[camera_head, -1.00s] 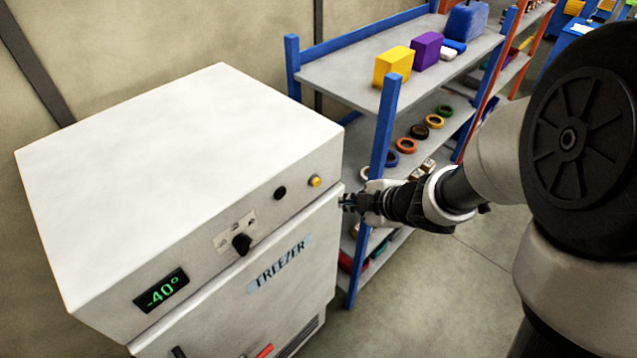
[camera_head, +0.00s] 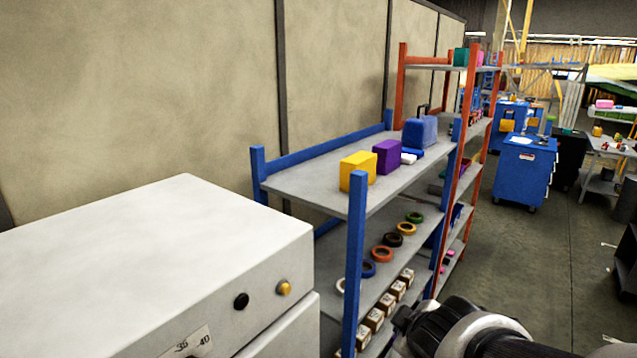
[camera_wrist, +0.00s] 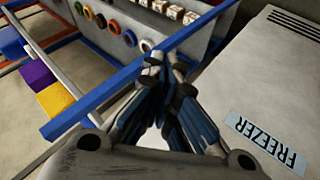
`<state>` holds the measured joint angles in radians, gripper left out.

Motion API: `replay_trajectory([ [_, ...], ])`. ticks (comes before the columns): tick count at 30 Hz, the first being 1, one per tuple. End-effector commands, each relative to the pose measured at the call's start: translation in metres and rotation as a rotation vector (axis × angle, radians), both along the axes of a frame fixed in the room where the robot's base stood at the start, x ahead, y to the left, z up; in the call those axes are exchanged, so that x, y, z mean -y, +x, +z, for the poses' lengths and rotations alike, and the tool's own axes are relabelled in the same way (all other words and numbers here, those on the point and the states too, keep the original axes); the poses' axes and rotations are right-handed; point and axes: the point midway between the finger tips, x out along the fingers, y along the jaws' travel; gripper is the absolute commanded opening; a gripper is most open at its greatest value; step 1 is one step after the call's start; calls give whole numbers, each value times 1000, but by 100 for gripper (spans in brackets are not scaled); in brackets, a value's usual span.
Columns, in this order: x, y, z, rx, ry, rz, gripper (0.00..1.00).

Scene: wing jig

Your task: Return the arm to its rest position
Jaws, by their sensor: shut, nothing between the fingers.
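My gripper (camera_wrist: 168,65) is shut and empty in the wrist view, its fingertips together. In the head view my gripper (camera_head: 408,320) shows only in part at the bottom edge, in front of the shelf's lower right side. Most of my arm is out of that picture. The white freezer (camera_head: 150,250) stands at the lower left of the head view. Its front with the FREEZER label (camera_wrist: 264,138) is at the right of the wrist view, apart from the fingers.
A blue-post shelf (camera_head: 356,270) beside the freezer holds a yellow block (camera_head: 357,171), a purple block (camera_head: 387,156), tape rolls and small boxes. An orange-post shelf (camera_head: 401,95) stands behind. A blue cabinet (camera_head: 522,172) is farther back. Open floor (camera_head: 530,265) lies at the right.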

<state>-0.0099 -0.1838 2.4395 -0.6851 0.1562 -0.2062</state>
Motion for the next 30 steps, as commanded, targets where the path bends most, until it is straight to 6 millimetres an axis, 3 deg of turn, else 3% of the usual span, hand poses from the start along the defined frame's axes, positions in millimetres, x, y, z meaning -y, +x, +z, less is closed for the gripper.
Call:
replay_trajectory([
  [1, 10, -20, -20, -4, 41, -101, 0],
  [6, 23, -95, -62, -82, 233, -412, 0],
  [12, 1, -173, -110, -207, 457, -628, 0],
  [15, -11, -195, -122, -255, 526, -674, 0],
  [19, -19, -208, -127, -287, 565, -699, 0],
  [30, -19, -208, -127, -287, 565, -699, 0],
])
